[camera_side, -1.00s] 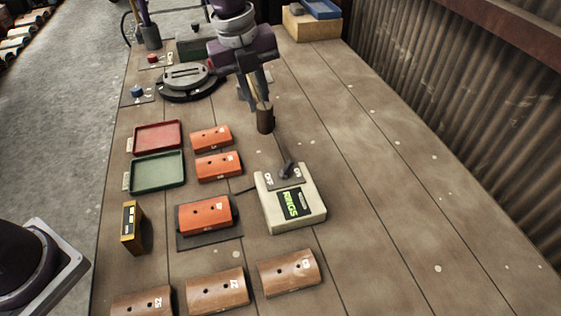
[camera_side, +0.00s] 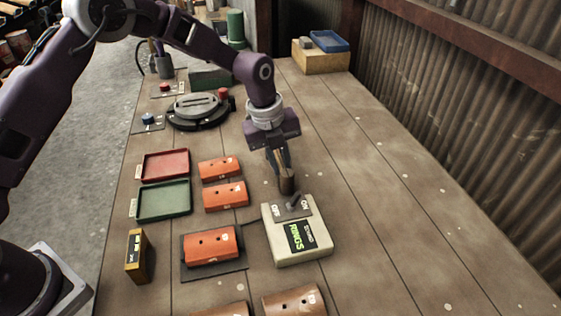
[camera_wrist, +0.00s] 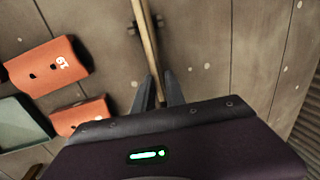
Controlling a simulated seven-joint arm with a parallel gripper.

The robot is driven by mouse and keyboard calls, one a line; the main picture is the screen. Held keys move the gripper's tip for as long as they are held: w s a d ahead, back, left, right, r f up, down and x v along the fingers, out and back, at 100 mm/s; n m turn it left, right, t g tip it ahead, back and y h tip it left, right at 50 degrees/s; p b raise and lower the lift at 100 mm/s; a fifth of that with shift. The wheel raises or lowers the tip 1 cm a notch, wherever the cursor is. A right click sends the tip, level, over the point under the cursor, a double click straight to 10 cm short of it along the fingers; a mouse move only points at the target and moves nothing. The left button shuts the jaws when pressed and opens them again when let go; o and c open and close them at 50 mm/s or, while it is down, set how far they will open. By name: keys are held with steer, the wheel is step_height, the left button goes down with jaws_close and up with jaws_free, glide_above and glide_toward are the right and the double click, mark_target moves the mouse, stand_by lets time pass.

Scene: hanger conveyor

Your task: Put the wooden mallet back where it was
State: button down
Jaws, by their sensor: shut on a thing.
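The wooden mallet shows in the side view as a dark brown cylindrical head (camera_side: 287,184) below my gripper (camera_side: 281,164). Its pale handle runs up between the fingers. My gripper is shut on the handle. In the wrist view the handle (camera_wrist: 147,45) passes between the two fingers (camera_wrist: 158,95) and out of the top edge. Dark pieces lie on either side of the handle there; I cannot tell what they are. The head is just behind the beige switch box (camera_side: 298,243) in the side view. I cannot tell whether it touches the table.
Orange blocks (camera_side: 224,196), a red tray (camera_side: 165,165) and a green tray (camera_side: 163,200) lie to the left. A round dark turntable (camera_side: 198,112) stands behind. The planks (camera_side: 390,210) at right are clear.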

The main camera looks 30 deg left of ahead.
steer(key=c, duration=1.4)
jaws_free()
steer(key=shift+f, duration=0.1)
steer(key=r, duration=0.4)
steer(key=s+a+r, duration=0.1)
steer(key=r, duration=0.7)
steer(key=shift+s+a+r, duration=0.1)
steer(key=shift+s+a, duration=0.15)
steer(key=shift+s, duration=0.15)
steer(key=s+a+r+n+t+y, duration=0.15)
steer(key=s+a+r+n, duration=0.45)
steer(key=s+r+n, duration=0.6)
steer(key=s+a+f+n, duration=0.1)
steer(key=s+n, duration=0.4)
steer(key=s, duration=0.2)
steer(key=s+a+f+n+t, duration=0.1)
steer(key=s+a+n, duration=0.1)
steer(key=s+n, duration=0.3)
steer(key=s+a+f+n+t, duration=0.1)
steer(key=s+a+n, duration=0.1)
steer(key=s+n, duration=0.3)
steer(key=shift+s+f+t, duration=0.1)
steer(key=shift+s+t, duration=0.15)
steer(key=shift+s, duration=1.7)
